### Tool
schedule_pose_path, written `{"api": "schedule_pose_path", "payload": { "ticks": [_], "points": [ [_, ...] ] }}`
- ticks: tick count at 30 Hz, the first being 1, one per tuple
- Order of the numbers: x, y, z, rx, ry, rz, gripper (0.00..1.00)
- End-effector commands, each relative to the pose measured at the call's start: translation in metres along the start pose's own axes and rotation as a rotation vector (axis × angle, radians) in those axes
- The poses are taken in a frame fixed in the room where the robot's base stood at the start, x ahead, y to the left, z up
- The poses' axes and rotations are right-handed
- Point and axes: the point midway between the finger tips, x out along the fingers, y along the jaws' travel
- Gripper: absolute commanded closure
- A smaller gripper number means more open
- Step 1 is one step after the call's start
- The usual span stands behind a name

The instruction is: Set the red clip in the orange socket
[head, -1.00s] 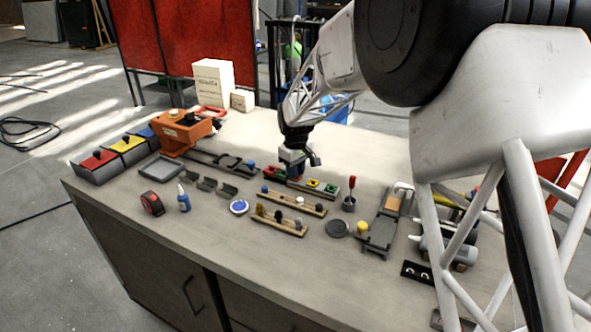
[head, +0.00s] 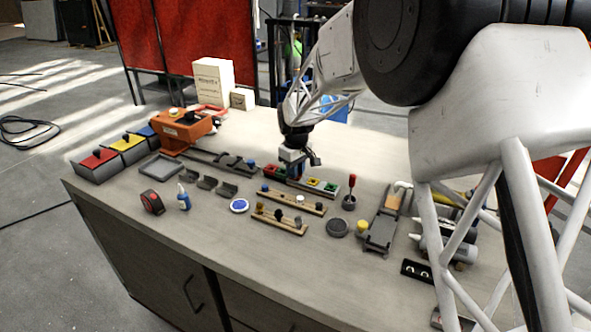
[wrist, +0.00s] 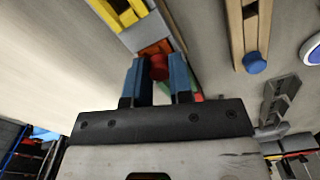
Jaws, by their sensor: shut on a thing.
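My gripper (wrist: 158,80) is shut on the red clip (wrist: 159,67), which shows as a small red round-ended piece between two blue fingers. The orange socket (wrist: 155,47) lies just beyond the clip in the wrist view, partly hidden by it and the fingers. I cannot tell whether the clip touches the socket. In the head view my gripper (head: 295,172) points down over the middle of the row of coloured sockets and hides the clip and the orange socket.
A yellow socket (wrist: 118,8) is beside the orange one; in the head view it sits right of my gripper (head: 313,183). A wooden rail with a blue-topped peg (wrist: 254,63) runs alongside. An orange machine (head: 184,130) stands at the left. Bare bench lies behind the row.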

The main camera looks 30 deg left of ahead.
Motion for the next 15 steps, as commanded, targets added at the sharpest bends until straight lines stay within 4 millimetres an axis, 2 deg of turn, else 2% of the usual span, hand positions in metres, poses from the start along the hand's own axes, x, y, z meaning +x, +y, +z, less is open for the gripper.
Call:
{"api": "schedule_pose_path", "payload": {
  "ticks": [6,7,12,15],
  "points": [
    [0.0,0.0,0.0,0.0,0.0,0.0,1.0],
    [0.0,0.0,0.0,0.0,0.0,0.0,0.76],
    [-0.0001,0.0,0.0,0.0,0.0,0.0,0.5],
    [0.0,-0.0002,-0.0001,0.0,0.0,0.0,0.5]
  ]
}}
